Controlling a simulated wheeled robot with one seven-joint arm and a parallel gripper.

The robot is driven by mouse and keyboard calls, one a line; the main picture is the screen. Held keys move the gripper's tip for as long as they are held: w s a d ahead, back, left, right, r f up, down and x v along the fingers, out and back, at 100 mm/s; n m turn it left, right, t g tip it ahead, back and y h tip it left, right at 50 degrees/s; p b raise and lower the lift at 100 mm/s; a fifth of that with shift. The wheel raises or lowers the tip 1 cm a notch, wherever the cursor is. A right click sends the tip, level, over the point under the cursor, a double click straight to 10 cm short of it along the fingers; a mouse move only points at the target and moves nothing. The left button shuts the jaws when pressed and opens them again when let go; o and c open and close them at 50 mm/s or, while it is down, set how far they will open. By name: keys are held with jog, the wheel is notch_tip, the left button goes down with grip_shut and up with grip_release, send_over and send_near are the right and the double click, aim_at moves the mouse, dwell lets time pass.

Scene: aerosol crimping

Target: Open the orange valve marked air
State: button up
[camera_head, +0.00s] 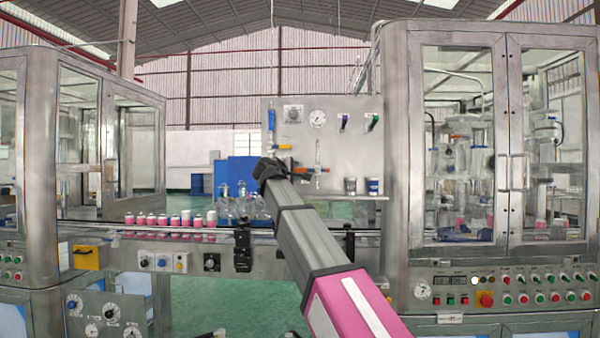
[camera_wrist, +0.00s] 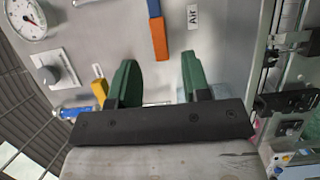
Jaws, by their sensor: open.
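The orange valve handle (camera_wrist: 159,40) shows at the top of the wrist view, with a blue part joined above it. An "Air" label (camera_wrist: 193,17) is on the panel to its right. The handle also shows small in the head view (camera_head: 303,170), low on the panel just past my gripper. My gripper (camera_wrist: 158,62) is open, with its two green fingers apart and nothing held. The handle's lower end lies between the fingertip lines in the picture. I cannot tell the depth gap or any contact. In the head view my gripper (camera_head: 270,170) is dark and partly hidden.
Pink cans (camera_head: 170,220) line the conveyor at left.

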aim_at(299, 170)
jog(key=x, duration=0.6)
jog(key=shift+w+d, duration=0.1)
jog(key=shift+w, duration=0.15)
